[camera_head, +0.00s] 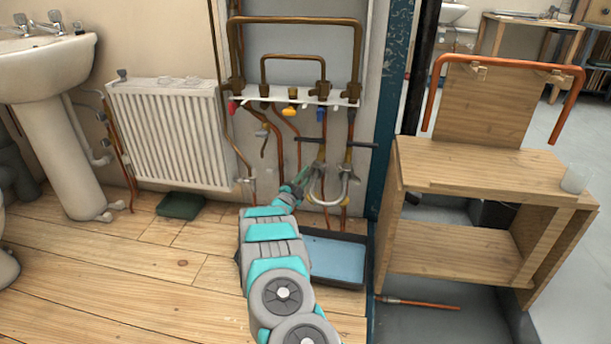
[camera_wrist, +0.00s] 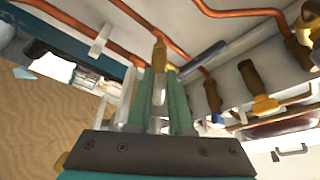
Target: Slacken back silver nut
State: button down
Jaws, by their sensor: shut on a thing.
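My gripper (camera_head: 303,176) reaches to the left leg of a silver U-shaped hose (camera_head: 353,181) below the valve manifold. In the wrist view my gripper (camera_wrist: 158,98) has its teal fingers closed around a small silver-grey part, which I take to be the silver nut (camera_wrist: 157,94). A brass fitting (camera_wrist: 159,55) shows just beyond the fingertips, in line with a copper pipe. The fingers hide most of the nut, and I cannot tell whether it has turned. In the head view the nut is too small to make out.
Copper pipes and a manifold with red, yellow and blue valves (camera_head: 290,109) stand above. A blue-grey tray (camera_head: 335,260) lies on the floor below. A white radiator (camera_head: 170,135) is left; a blue post (camera_head: 389,110) and wooden bench (camera_head: 480,170) are right.

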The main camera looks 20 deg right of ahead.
jog(key=c, duration=0.8)
grip_release()
jog(key=shift+v, duration=3.9)
